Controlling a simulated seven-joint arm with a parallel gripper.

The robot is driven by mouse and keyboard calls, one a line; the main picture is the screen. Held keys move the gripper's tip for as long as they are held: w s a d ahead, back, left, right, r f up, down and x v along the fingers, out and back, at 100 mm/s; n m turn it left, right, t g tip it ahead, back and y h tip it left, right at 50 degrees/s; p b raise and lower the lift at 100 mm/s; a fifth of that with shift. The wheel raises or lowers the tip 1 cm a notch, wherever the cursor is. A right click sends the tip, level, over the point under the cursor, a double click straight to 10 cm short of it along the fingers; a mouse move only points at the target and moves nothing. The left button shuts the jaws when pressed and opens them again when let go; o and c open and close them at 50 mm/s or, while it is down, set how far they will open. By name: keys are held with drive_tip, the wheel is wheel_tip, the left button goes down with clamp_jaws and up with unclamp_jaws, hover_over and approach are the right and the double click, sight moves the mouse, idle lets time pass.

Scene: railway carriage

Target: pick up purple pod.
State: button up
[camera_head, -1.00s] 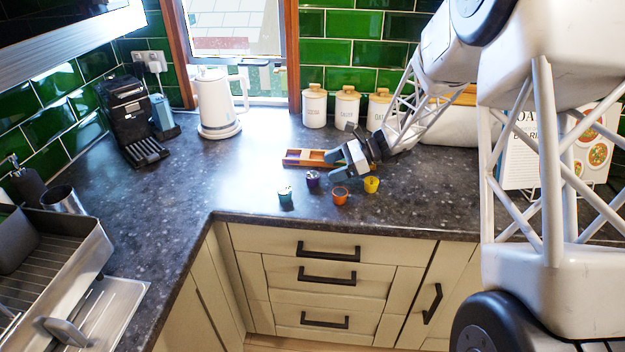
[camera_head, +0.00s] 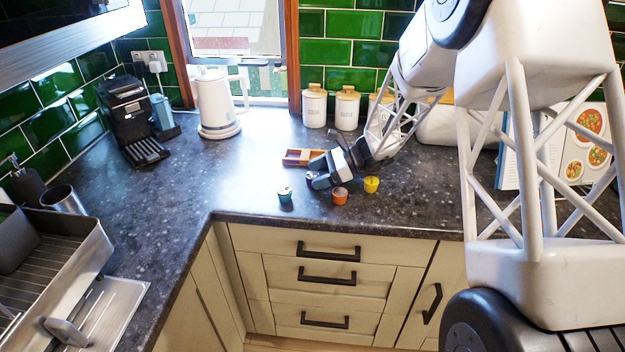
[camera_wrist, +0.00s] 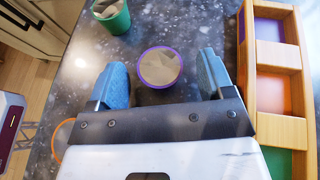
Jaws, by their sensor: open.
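The purple pod (camera_wrist: 160,67) stands upright on the dark counter, its pale lid ringed in purple. In the wrist view it sits between the fingertips of my gripper (camera_wrist: 162,62), with a gap on both sides. My gripper is open and low over the counter. In the head view my gripper (camera_head: 317,181) covers most of the purple pod, and only a sliver shows. A teal-green pod (camera_head: 285,195) stands to the left, and it also shows in the wrist view (camera_wrist: 112,17). An orange pod (camera_head: 340,196) and a yellow pod (camera_head: 371,185) stand to the right.
A wooden box (camera_head: 297,158) with coloured compartments lies just behind my gripper; in the wrist view the box (camera_wrist: 243,75) runs close to the right finger. A kettle (camera_head: 217,105), coffee machine (camera_head: 130,120) and canisters (camera_head: 314,107) stand farther back.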

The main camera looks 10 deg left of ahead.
sight(318, 175)
drive_tip(key=c, duration=1)
drive_tip(key=shift+r, duration=0.2)
drive_tip(key=shift+r, duration=1.4)
drive_tip(key=shift+s+d+r, duration=0.1)
drive_tip(key=shift+s+r, duration=0.15)
drive_tip(key=shift+r, duration=0.05)
drive_tip(key=s+d, duration=0.1)
drive_tip(key=s, duration=0.4)
drive_tip(key=s+d, duration=0.2)
drive_tip(key=s, duration=0.2)
drive_tip(key=s+d+r, duration=0.1)
drive_tip(key=s+d, duration=0.1)
drive_tip(key=s, duration=0.3)
drive_tip(key=shift+s+r, duration=0.1)
drive_tip(key=shift+s, duration=0.2)
